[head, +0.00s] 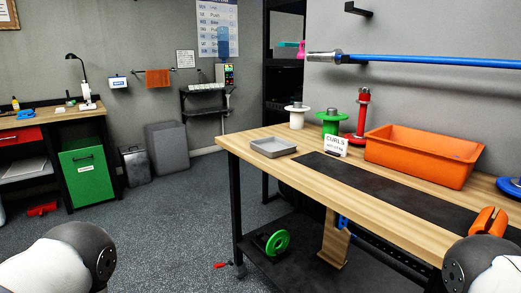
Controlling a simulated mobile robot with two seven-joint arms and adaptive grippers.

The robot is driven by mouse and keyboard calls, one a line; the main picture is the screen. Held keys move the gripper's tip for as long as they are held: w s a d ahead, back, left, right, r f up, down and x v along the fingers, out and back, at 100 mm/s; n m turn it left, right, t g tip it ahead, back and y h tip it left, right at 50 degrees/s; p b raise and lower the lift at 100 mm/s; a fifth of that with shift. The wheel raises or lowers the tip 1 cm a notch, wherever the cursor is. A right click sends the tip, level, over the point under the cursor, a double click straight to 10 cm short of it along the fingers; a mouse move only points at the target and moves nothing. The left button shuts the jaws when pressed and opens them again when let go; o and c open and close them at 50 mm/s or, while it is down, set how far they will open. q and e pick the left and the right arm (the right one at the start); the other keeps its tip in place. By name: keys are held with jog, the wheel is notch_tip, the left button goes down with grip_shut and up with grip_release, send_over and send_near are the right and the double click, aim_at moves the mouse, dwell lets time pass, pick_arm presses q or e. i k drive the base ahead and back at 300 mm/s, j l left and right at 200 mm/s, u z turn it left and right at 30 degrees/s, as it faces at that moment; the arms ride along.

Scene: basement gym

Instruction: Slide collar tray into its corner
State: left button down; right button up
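A shallow grey tray (274,149), which I take to be the collar tray, lies flat near the far left corner of the wooden workbench (252,160). It is set in a little from the edges and looks empty. Parts of my two arms show at the bottom left and bottom right corners. Neither gripper is in view, and nothing touches the tray.
White (296,118), green (330,122) and red (361,118) spools stand behind. A large orange bin (420,160) sits beyond a dark mat (390,190). An orange piece (488,220) lies at right. Open floor lies left.

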aim_at(272, 148)
jog(key=i+j+z, duration=0.6)
jog(key=j+z, duration=0.2)
